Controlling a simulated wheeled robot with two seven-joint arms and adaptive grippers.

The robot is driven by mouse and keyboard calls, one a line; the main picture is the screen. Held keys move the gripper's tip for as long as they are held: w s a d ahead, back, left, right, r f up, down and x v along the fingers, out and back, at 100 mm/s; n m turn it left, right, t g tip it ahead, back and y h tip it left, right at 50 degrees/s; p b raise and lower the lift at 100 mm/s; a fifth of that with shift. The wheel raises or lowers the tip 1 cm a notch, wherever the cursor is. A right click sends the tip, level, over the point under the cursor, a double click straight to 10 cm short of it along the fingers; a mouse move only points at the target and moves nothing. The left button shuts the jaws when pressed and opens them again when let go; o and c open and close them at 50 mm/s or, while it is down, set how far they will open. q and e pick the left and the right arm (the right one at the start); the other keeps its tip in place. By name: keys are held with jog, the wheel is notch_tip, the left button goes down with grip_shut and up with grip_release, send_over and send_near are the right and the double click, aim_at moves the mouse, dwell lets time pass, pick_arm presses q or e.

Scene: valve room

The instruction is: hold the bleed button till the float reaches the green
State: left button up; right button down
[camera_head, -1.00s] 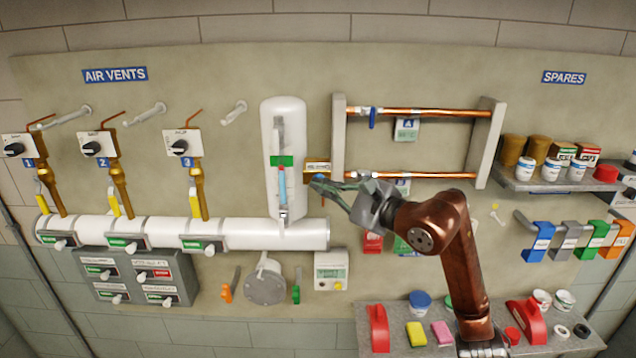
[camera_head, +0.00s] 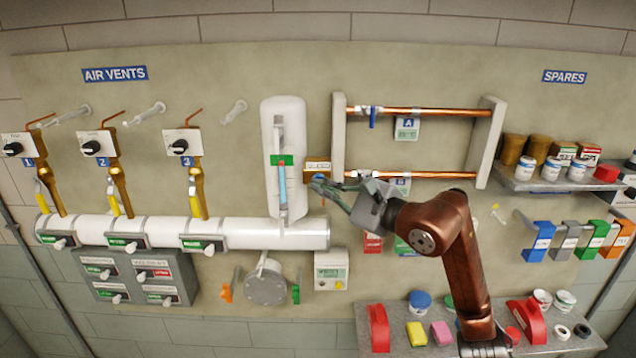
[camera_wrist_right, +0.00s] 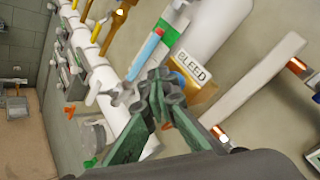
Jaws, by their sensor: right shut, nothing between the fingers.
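The bleed box (camera_head: 317,165), a brass-coloured block labelled BLEED in the right wrist view (camera_wrist_right: 196,72), sits right of the white vessel (camera_head: 297,125). Its blue bleed button (camera_head: 318,177) is partly hidden behind my right gripper (camera_head: 316,184). That gripper is shut and empty, its fingertips at the button; whether they press it I cannot tell. The sight glass (camera_head: 283,188) on the vessel holds a light-blue column, with a small reddish float at its top (camera_wrist_right: 160,32). My left gripper is out of view.
Copper pipes (camera_head: 425,112) in a frame are right of the box. Three air vents with brass valves (camera_head: 118,190) stand at left above the white header pipe (camera_head: 170,232). Spares fill a shelf (camera_head: 540,185) at right, and a lower shelf (camera_head: 400,345) holds several items.

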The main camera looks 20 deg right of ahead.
jog(key=shift+s+a, duration=0.15)
jog(key=shift+s, duration=0.5)
jog(key=shift+s+a+b, duration=0.25)
jog(key=shift+s, duration=0.55)
jog(key=shift+s+a+b, duration=0.2)
jog(key=shift+s+b, duration=0.1)
jog(key=shift+s, duration=0.5)
jog(key=shift+s+a+b, duration=0.25)
jog(key=shift+s, duration=0.55)
